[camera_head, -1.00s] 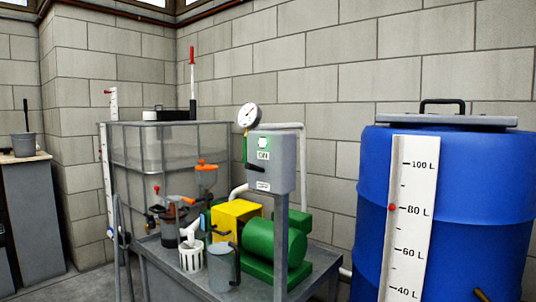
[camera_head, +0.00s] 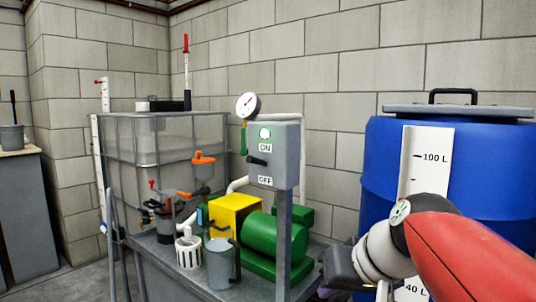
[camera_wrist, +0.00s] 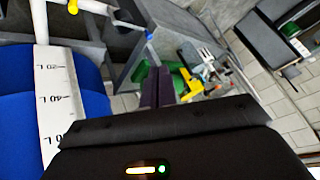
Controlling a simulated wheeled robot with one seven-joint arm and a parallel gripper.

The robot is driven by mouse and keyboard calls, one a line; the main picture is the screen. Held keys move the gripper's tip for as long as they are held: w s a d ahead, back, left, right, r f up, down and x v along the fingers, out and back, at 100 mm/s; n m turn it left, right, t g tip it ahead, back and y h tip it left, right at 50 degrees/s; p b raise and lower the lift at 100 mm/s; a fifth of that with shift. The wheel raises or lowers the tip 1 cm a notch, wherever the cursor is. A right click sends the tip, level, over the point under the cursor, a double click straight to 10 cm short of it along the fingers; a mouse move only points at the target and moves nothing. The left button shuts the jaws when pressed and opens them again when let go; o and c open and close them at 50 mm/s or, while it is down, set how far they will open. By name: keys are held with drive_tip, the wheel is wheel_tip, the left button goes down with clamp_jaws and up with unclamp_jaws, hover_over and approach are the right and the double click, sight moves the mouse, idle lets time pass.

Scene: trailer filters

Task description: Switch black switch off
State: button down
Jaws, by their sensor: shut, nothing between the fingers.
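The black switch (camera_head: 257,161) is a short lever on the front of a grey control box (camera_head: 284,150), between the ON label above and the OFF label below. The lever sticks out to the left. A pale round indicator with a green surround sits above ON. My gripper (camera_wrist: 158,76) shows in the wrist view with its dark fingers together and nothing between them. In the head view my gripper is low and right of the box, clear of the switch, and its fingertips are hard to make out. I cannot pick out the switch in the wrist view.
A green motor (camera_head: 275,238) and a yellow block (camera_head: 234,212) sit on the metal cart under the box. A gauge (camera_head: 247,106) stands at the box's upper left. A blue barrel (camera_head: 490,170) with a scale board stands right. A caged tank (camera_head: 150,160) stands left.

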drive_tip(key=w+a+r+n+t+y, duration=0.1)
drive_tip(key=w+r+n+t+y, duration=0.3)
drive_tip(key=w+r, duration=0.95)
drive_tip(key=n+g+y, duration=0.2)
drive_tip(key=y, duration=0.3)
approach(281, 139)
drive_tip(key=s, duration=0.3)
drive_tip(key=shift+w+a+r, duration=0.1)
drive_tip(key=shift+w+a, duration=0.15)
drive_tip(key=shift+a, duration=0.05)
drive_tip(key=p+x, duration=0.1)
drive_tip(key=x, duration=0.8)
drive_tip(key=shift+w+a+p, duration=0.1)
drive_tip(key=shift+a+p, duration=0.05)
drive_tip(key=shift+p, duration=0.15)
drive_tip(key=shift+w+a+f, duration=0.2)
drive_tip(key=shift+a+f, duration=0.4)
drive_tip(key=shift+w+a+f, duration=0.15)
drive_tip(key=shift+a+f, duration=0.4)
drive_tip(key=shift+f, duration=0.1)
drive_tip(key=shift+w+a+f, duration=0.1)
drive_tip(key=shift+a+f, duration=0.2)
drive_tip(key=shift+f, duration=0.1)
drive_tip(key=shift+f+b, duration=0.1)
drive_tip(key=shift+b, duration=0.35)
